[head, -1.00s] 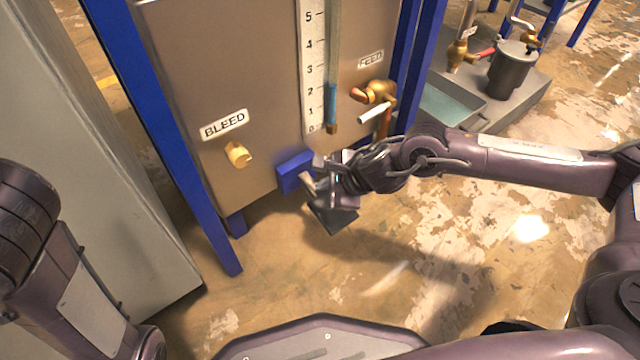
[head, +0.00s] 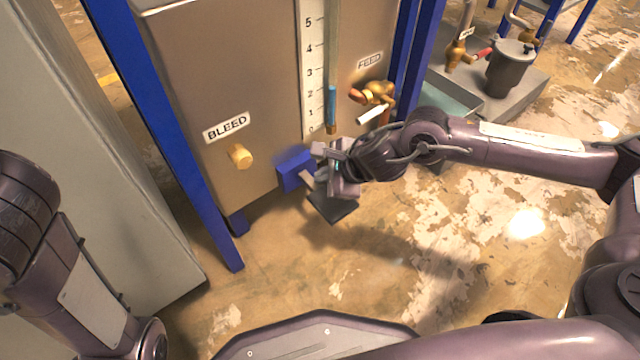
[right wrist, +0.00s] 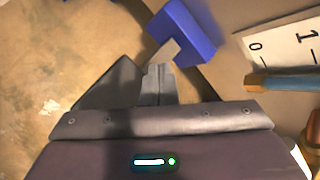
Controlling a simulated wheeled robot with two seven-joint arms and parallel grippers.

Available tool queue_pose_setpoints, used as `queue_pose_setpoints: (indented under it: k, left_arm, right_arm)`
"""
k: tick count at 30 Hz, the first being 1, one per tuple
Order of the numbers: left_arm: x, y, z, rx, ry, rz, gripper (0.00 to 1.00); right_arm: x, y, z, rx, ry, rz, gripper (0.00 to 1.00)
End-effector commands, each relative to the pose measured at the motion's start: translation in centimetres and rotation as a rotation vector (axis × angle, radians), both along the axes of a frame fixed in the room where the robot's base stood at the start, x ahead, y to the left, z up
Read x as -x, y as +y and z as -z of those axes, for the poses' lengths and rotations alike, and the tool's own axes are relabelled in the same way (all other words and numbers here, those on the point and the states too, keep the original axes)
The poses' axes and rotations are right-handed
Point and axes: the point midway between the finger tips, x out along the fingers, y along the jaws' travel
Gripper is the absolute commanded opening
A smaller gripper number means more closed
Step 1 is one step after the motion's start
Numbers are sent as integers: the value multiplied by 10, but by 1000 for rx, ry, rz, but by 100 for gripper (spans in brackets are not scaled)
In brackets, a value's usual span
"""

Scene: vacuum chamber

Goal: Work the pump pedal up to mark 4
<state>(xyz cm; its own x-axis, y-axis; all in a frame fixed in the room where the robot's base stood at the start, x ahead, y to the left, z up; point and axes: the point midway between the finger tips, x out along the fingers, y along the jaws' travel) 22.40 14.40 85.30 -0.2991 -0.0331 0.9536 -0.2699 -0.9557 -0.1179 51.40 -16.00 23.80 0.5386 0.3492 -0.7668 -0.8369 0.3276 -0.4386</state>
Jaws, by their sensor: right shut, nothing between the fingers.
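The pump pedal (head: 334,208) is a dark plate on a short metal arm coming out of a blue block (head: 294,170) low on the panel. My right gripper (head: 322,178) is shut and empty, just above the pedal; I cannot tell whether it touches. In the right wrist view the shut fingertips (right wrist: 158,82) overlap the dark pedal plate (right wrist: 108,88), beside the blue block (right wrist: 184,30). The gauge scale (head: 312,60) is numbered 0 to 5. The blue column (head: 331,100) in its tube tops out a little above the 2. My left gripper is out of view.
A BLEED knob (head: 240,156) sits left of the pedal. A brass FEED valve (head: 378,92) with a pale lever is above my right wrist. Blue frame legs (head: 205,200) flank the panel. A grey cabinet (head: 110,170) stands at left. The floor in front is clear.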

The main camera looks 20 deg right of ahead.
Motion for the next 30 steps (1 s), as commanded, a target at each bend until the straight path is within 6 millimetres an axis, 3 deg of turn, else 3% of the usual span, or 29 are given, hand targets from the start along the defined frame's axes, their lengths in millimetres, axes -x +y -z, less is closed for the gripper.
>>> queue_pose_setpoints:
  k: [13,30]
  left_arm:
    - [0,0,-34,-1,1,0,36]
    - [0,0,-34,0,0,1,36]
  right_arm:
    - [-5,2,-46,-1,-2,0,0]
    - [-5,2,-47,-1,-2,0,0]
